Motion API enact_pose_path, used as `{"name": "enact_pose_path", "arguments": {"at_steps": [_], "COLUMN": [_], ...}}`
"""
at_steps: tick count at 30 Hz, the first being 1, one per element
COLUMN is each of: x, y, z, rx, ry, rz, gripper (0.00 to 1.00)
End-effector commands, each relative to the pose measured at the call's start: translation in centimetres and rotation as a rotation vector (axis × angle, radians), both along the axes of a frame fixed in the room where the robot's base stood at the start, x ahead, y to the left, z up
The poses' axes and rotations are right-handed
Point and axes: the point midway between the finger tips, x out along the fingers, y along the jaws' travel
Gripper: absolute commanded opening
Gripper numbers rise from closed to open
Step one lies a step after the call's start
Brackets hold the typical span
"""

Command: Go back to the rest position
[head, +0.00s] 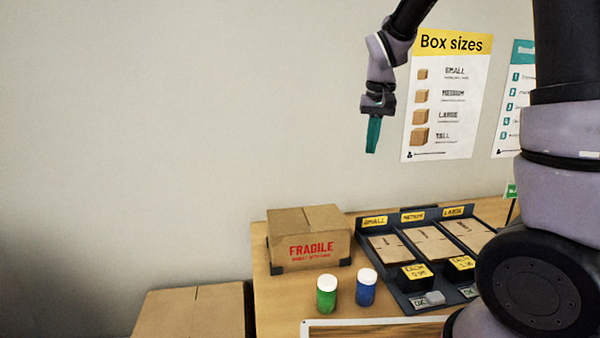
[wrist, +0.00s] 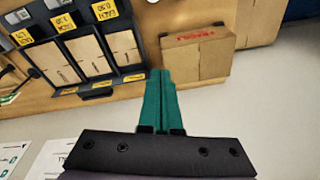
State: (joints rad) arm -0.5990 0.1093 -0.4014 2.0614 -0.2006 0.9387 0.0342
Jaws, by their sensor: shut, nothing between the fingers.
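My gripper (head: 373,135) hangs in the air, fingers pointing down, well above the table and in front of the wall. Its teal fingers are together and empty. In the wrist view the shut gripper (wrist: 160,75) shows at the middle, with the table and its contents beyond the fingertips. Nothing touches the fingers in either view.
A closed FRAGILE carton (head: 308,236) stands on the wooden table (head: 290,306). A green-bodied jar (head: 327,294) and a blue-bodied jar (head: 366,287) stand near it. A dark sorting tray (head: 375,258) holds flat cartons. Another carton (head: 190,312) is at lower left. A Box sizes poster (head: 445,95) hangs behind.

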Motion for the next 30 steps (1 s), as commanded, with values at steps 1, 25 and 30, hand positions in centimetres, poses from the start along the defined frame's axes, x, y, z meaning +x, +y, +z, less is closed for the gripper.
{"name": "enact_pose_path", "arguments": {"at_steps": [1,25,30], "x": [-1.4,-20.6,-20.6], "y": [-1.2,-6.4,-6.4], "z": [1.8,11.2,11.2], "rx": [0.047,0.247,0.247], "ry": [-0.027,-0.411,-0.412], "rz": [-0.025,-0.224,-0.225], "gripper": [0.00,0.00,0.00]}}
